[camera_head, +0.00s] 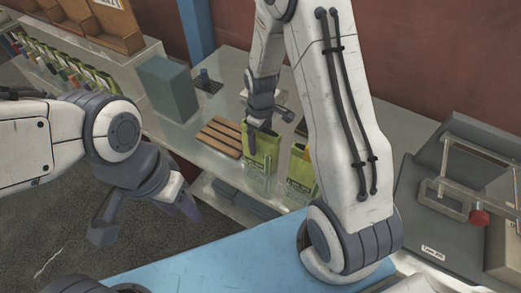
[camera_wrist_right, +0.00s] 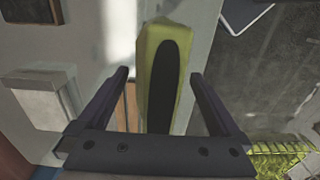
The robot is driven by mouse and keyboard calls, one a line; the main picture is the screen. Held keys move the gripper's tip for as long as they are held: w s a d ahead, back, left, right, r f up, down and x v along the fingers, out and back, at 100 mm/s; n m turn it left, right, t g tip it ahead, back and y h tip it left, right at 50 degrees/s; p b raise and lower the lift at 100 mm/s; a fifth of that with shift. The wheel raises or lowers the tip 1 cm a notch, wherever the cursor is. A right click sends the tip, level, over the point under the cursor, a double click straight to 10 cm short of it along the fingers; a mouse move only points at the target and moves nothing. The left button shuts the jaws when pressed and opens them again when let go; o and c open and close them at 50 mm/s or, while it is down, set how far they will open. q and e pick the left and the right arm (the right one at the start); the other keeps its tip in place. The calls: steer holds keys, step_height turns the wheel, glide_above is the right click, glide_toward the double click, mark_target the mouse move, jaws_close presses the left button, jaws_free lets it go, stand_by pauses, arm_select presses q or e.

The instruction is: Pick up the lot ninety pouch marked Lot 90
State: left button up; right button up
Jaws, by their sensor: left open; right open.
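A green pouch (camera_head: 262,152) stands upright by a wooden slatted rack on the counter. A second green pouch (camera_head: 301,172) stands to its right, partly behind my right arm. Their labels are too small to read, so I cannot tell which is Lot 90. My right gripper (camera_head: 263,116) points down over the first pouch. In the right wrist view this pouch (camera_wrist_right: 150,85), with a dark oval on its end, lies between the open fingers, with gaps at both sides. My left gripper (camera_head: 150,218) is open and empty over the floor at left.
The slatted wooden rack (camera_head: 220,137) lies left of the pouches. A grey-blue box (camera_head: 168,88) stands further left. A row of small pouches (camera_head: 62,66) lines the back-left shelf. A grey machine with a red knob (camera_head: 479,217) stands at right. A blue surface (camera_head: 215,262) is in front.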

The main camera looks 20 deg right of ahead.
steer(key=shift+c, duration=0.3)
steer(key=c, duration=1.5)
jaws_close()
steer(key=shift+r, duration=0.15)
